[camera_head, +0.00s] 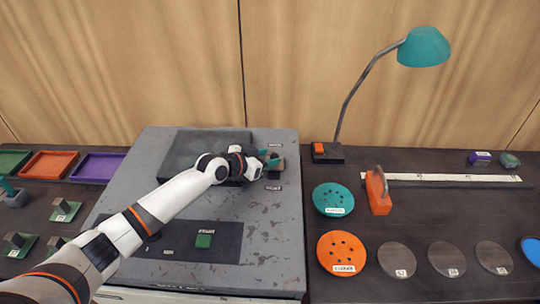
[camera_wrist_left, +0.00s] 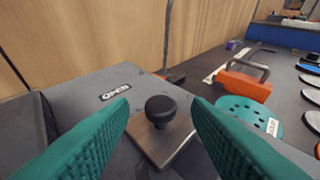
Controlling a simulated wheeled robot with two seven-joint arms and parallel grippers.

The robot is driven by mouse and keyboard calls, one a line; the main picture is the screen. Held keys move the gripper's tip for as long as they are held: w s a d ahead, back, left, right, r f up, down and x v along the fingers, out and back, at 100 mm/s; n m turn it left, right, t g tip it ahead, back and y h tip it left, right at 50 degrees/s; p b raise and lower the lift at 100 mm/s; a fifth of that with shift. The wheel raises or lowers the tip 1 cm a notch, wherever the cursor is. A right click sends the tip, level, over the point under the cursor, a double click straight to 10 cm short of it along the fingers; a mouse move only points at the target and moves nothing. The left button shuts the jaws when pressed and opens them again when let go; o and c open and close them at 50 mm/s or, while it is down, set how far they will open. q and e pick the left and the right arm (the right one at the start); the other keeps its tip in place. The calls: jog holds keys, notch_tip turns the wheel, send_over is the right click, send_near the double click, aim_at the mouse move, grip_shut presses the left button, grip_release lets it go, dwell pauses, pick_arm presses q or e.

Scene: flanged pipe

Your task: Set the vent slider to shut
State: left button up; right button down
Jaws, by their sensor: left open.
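The vent slider shows in the left wrist view as a round black knob (camera_wrist_left: 160,109) on a brown square plate (camera_wrist_left: 160,142). In the head view the plate (camera_head: 277,173) is partly hidden by my left gripper, between two small white labels on the grey box top. The label reading OPEN (camera_wrist_left: 115,93) lies beyond the knob in the wrist view; the nearer label (camera_head: 274,187) is too small to read surely. My left gripper (camera_head: 270,158) is open, its teal fingers on either side of the knob with gaps visible. My right gripper is not in view.
A lamp (camera_head: 345,115), an orange handled block (camera_head: 379,192) and several discs lie right. Coloured trays (camera_head: 48,165) lie left.

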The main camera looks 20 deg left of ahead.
pick_arm(q)
jog(key=shift+w+d+f, duration=0.2)
jog(key=shift+w+d, duration=0.1)
jog(key=shift+w, duration=0.25)
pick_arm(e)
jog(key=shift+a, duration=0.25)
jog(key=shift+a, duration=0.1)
